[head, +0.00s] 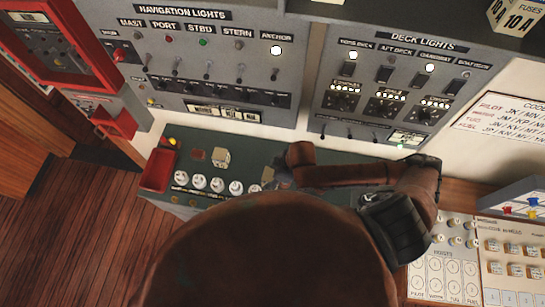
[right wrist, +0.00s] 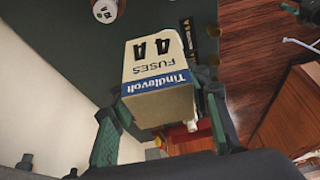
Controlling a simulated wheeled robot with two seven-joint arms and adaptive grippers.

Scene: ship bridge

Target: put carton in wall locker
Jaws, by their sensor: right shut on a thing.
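A cream carton (right wrist: 160,70) with a blue band, marked "4 A FUSES" and "Tindlevolt", is between the fingers of my right gripper (right wrist: 160,130) in the right wrist view. The gripper is shut on it. In the head view my right gripper (head: 277,178) is over the green bench top, largely hidden by my own arm. Only a small part of what it holds shows there. No wall locker can be made out for certain; a red-framed wall box (head: 60,45) is at the upper left. My left gripper is not seen.
On the green bench top (head: 195,145) stand a red tray (head: 159,170), a small cream block (head: 221,157) and several white round pieces (head: 217,185). Switch panels (head: 225,60) rise behind. A "10 A" fuse carton (head: 512,16) is at the top right.

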